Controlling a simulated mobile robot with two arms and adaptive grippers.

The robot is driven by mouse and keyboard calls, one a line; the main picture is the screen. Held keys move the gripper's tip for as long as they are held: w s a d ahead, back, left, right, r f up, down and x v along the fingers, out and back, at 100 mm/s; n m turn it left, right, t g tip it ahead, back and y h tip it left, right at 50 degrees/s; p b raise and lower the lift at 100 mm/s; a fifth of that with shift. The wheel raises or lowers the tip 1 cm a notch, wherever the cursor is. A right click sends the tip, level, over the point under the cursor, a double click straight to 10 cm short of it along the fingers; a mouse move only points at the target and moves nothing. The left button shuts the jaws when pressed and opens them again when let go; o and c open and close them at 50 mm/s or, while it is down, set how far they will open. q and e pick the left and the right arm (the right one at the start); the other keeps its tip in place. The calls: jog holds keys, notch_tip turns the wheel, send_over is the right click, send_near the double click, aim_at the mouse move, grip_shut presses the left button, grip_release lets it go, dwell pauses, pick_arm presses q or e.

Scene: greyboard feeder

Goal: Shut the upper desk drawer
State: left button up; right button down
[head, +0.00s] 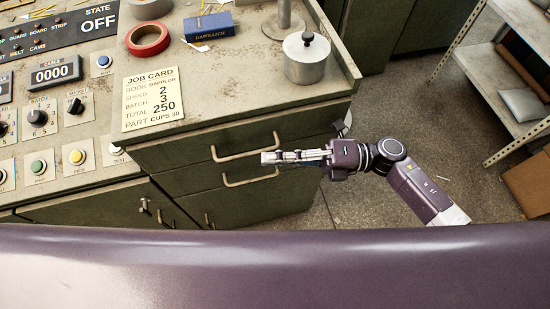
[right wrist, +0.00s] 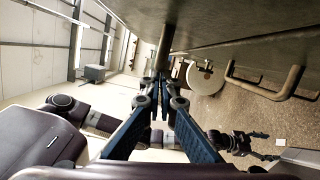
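The upper desk drawer (head: 300,127) is the green front directly under the desktop, with a pale bar handle (head: 240,153). No drawer interior shows in the head view; I cannot tell whether it stands slightly out. A lower handle (head: 250,180) sits beneath it. My right gripper (head: 268,158) reaches in from the right, in front of the drawer between the two handles. Its fingers look shut together. In the right wrist view my right gripper (right wrist: 158,82) has a bar just beyond its tips; contact is unclear. My left gripper does not show.
The desktop holds a lidded metal pot (head: 306,62), red tape (head: 147,40), a blue box (head: 209,27) and a job card (head: 152,99). A control panel (head: 62,95) adjoins on the left. A shelf rack (head: 500,85) stands at the right, with open floor between.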

jog(key=shift+w+r, duration=0.15)
jog(key=shift+w, duration=0.15)
jog(key=d, duration=1.2)
jog(key=shift+f, duration=0.4)
jog(key=shift+s, duration=0.1)
